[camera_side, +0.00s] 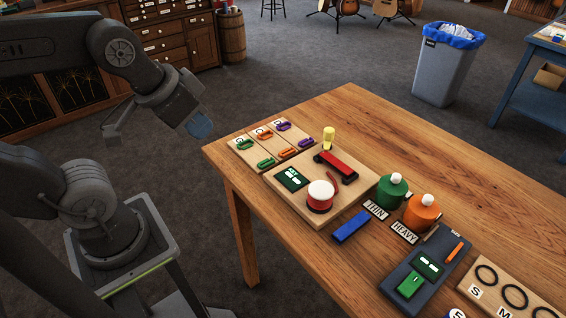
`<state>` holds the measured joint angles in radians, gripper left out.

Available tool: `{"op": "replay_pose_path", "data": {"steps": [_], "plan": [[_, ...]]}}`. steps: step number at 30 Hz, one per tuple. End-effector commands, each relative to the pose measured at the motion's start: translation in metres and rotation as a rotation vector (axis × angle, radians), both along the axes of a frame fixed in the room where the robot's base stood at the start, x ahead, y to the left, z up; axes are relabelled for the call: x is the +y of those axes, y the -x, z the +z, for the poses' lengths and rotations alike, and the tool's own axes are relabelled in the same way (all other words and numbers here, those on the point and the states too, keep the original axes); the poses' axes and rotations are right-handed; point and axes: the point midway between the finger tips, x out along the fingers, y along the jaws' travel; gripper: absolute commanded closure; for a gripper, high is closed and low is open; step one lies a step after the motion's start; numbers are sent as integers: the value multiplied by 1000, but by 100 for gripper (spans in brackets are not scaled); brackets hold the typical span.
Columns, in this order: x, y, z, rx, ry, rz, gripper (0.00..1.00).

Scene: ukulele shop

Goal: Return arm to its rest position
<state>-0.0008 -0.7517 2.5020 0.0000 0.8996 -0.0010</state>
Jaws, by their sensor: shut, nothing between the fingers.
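My gripper (199,126) is at the left of the side view, in the air off the table's far-left corner. It points down and to the right, with bluish tips. It is shut and empty, and apart from everything on the wooden table (400,131). My arm is bent, with its elbow high at the upper left and its base on a stand at the lower left.
The table holds a wooden board (268,179) with a red-and-white button, letter-marked clip trays (240,147), green (391,192) and orange (421,213) pots, a blue block (351,226) and a dark device (394,286). A bin (445,68) stands behind.

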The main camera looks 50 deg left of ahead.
Motion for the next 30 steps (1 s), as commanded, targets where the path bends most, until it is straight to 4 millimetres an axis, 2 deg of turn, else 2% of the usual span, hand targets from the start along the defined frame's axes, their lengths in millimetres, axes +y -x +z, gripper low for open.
{"op": "replay_pose_path", "data": {"steps": [5,8,17,23,30], "plan": [[-1,-5,2,11,-3,-13,100],[-5,-15,5,40,-8,-39,100],[-30,-76,6,188,-46,-192,100],[-55,-120,-9,290,-74,-303,100],[-88,-166,-44,405,-106,-428,100]]}}
